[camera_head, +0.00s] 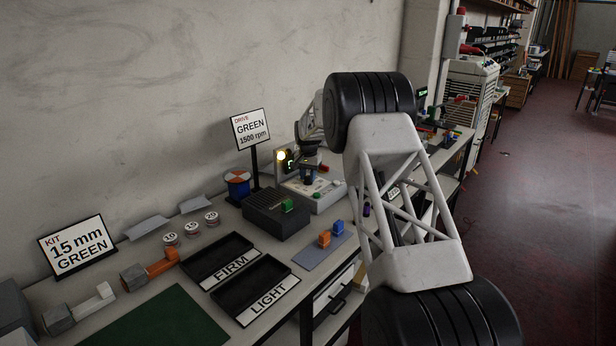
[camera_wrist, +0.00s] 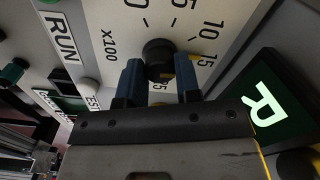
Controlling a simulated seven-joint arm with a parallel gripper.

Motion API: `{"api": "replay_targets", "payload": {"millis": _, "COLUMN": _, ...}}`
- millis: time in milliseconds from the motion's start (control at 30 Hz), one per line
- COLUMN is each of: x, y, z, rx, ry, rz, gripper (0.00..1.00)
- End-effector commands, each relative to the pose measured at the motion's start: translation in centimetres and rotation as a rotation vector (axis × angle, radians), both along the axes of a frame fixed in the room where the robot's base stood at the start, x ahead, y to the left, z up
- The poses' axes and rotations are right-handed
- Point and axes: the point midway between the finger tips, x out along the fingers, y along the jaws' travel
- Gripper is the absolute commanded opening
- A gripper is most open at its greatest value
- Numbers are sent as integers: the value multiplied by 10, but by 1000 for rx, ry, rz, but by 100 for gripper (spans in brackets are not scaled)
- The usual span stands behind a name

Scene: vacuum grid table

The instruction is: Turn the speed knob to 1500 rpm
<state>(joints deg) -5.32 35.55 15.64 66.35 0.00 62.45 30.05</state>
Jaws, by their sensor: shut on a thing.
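The speed knob (camera_wrist: 158,52) is round and black, on a light panel with a dial marked "X100". My gripper (camera_wrist: 160,68) has its two blue fingers on either side of the knob and is shut on it. The dial's "10" and "15" show to the right of the knob. Other numbers below are partly covered by my fingers. A small yellowish mark shows low on the knob; which number it faces is unclear. In the head view the drive box (camera_head: 326,200) is pale grey, with my gripper (camera_head: 309,176) over it. A sign (camera_head: 250,129) reads "DRIVE GREEN 1500 rpm".
A dark block (camera_head: 272,218) with a green piece stands beside the drive box. Trays (camera_head: 262,290) lie toward the front.

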Motion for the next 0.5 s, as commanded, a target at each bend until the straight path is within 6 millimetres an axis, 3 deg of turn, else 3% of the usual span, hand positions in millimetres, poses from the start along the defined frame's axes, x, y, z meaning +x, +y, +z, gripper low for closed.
{"api": "replay_targets", "payload": {"millis": 500, "x": -1, "y": 0, "z": 0, "rx": 0, "ry": 2, "rz": -93, "gripper": 7}}
